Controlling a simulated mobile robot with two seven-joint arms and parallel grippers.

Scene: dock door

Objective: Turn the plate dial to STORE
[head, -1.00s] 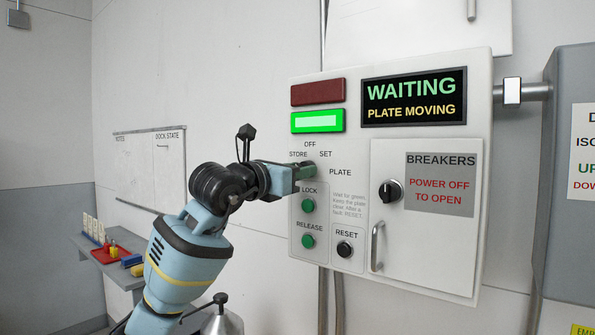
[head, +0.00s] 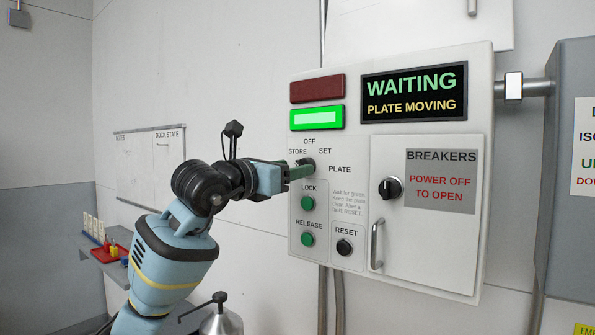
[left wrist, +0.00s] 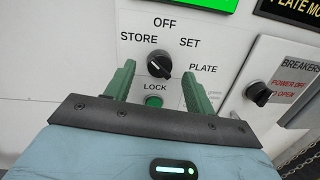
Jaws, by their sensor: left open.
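The plate dial is a black knob on the white control panel (head: 355,210), with OFF, STORE, SET and PLATE printed around it. In the left wrist view the plate dial (left wrist: 159,64) shows whole, with a pale mark on a slanted grip that seems to lie along the upper-left line towards STORE. In the head view the dial is partly hidden by my green fingers. My left gripper (head: 299,170) is open in front of it. In the left wrist view its fingers stand left and right of the dial, apart from it. My right gripper is out of view.
The green LOCK button (head: 307,203) and RELEASE button (head: 307,240) sit below the dial, with the black RESET button (head: 344,248) beside them. The screen (head: 414,95) reads WAITING, PLATE MOVING. A green lamp (head: 317,118) is lit. The breaker door handle (head: 377,244) sticks out at right.

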